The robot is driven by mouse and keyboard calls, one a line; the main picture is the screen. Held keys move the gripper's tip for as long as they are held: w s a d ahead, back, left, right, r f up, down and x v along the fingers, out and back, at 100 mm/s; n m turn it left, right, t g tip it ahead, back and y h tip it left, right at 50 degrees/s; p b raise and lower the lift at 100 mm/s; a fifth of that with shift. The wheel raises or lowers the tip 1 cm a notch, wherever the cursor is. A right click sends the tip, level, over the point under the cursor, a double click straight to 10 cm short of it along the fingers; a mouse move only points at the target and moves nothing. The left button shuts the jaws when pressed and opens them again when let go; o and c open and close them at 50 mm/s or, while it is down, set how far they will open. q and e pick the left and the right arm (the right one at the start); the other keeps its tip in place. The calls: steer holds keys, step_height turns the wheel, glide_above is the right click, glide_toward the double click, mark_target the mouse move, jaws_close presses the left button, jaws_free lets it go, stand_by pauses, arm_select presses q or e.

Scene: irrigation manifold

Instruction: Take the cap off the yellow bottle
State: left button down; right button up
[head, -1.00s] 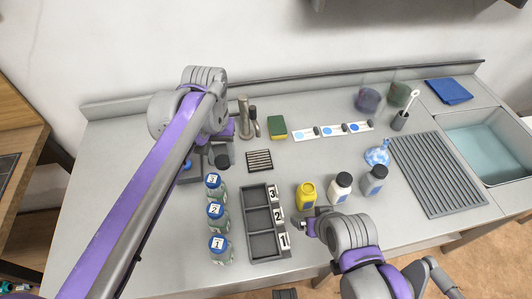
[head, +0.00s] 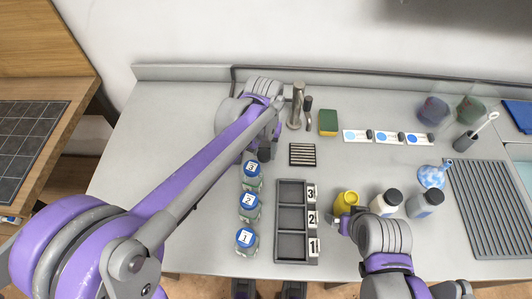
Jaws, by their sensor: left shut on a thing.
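The yellow bottle (head: 346,200) stands upright on the counter, right of the numbered tray. Its top looks yellow, and no black cap shows on it, unlike the two bottles beside it. My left gripper (head: 265,151) is at the back left of the tray, well away from the yellow bottle. It is shut on a small dark thing that looks like a black cap, mostly hidden by the gripper and arm. My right gripper (head: 338,222) is at the front left of the yellow bottle, close to it. Its fingers are too hidden to show whether they hold the bottle.
The numbered tray (head: 278,221) has blue-capped bottles 1 (head: 246,240), 2 (head: 249,207) and 3 (head: 252,175) to its left. A white bottle (head: 384,205) and a grey-blue bottle (head: 423,205) stand right of the yellow one. A slotted block (head: 302,154), sponge (head: 328,122) and tap (head: 297,105) are behind.

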mark_target(264, 154)
arm_select(q)
steer(key=shift+f, duration=1)
steer(key=shift+f, duration=0.15)
steer(key=shift+c, duration=1.6)
jaws_free()
step_height(264, 154, up, 12)
steer(key=p, duration=0.1)
steer(key=shift+r, duration=0.2)
